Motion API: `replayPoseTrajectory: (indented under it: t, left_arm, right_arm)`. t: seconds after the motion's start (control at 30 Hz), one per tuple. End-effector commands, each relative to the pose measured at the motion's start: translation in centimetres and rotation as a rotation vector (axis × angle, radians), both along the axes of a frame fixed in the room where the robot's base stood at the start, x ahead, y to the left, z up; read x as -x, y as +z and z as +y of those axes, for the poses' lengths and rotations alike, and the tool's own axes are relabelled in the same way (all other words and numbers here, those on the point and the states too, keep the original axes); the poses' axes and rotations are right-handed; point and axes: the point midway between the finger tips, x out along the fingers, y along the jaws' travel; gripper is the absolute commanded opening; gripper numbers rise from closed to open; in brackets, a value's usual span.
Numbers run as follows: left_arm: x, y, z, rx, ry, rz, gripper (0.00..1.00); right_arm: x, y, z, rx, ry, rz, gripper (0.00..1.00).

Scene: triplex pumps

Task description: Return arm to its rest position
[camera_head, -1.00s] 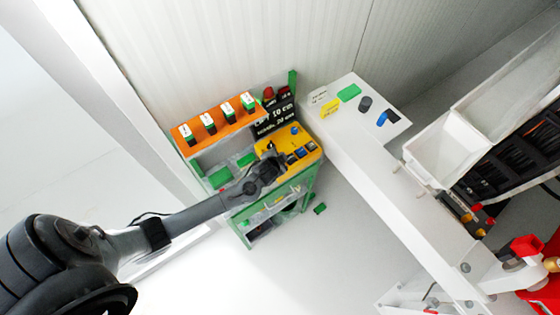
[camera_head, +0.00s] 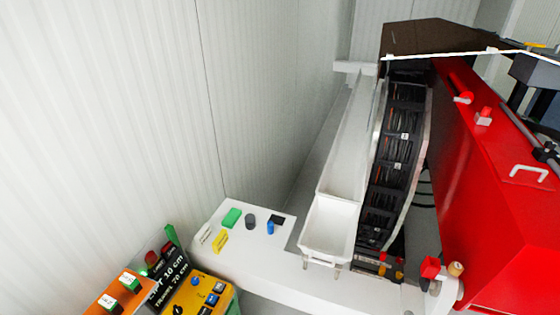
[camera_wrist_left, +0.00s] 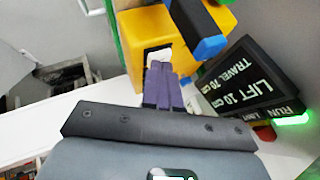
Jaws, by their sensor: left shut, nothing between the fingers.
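My left gripper (camera_wrist_left: 163,88) shows in the left wrist view with its fingers together and nothing between them. Its tips are close to the front of a yellow control box (camera_wrist_left: 140,32), by a small pale part; I cannot tell whether they touch. A dark switch with a blue end (camera_wrist_left: 210,46) sticks out just right of the fingers. The yellow box also shows in the head view (camera_head: 196,292), cut off by the bottom edge. Neither of my arms shows in the head view now.
A black sign with lift and travel text (camera_wrist_left: 248,90) stands close right of the left gripper; the head view shows it too (camera_head: 165,283). A white table (camera_head: 270,262) carries small blocks. A white trough (camera_head: 328,228), black cable chain (camera_head: 398,150) and red machine (camera_head: 500,220) are beyond.

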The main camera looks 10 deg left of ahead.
Motion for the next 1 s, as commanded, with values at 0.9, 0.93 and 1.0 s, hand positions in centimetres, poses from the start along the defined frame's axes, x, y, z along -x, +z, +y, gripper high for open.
replayPoseTrajectory:
  t: [0.9, 0.93, 1.0]
  left_arm:
    - [20.5, 19.2, -10.8, 0.388, 0.151, 0.309, 0.0]
    - [20.6, 19.2, -10.7, 0.389, 0.156, 0.313, 0.0]
    - [20.7, 19.1, -10.7, 0.391, 0.164, 0.316, 0.0]
  right_arm:
    - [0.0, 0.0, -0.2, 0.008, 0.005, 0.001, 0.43]
    - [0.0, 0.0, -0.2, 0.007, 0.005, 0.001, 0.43]
    - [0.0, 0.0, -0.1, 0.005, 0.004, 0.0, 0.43]
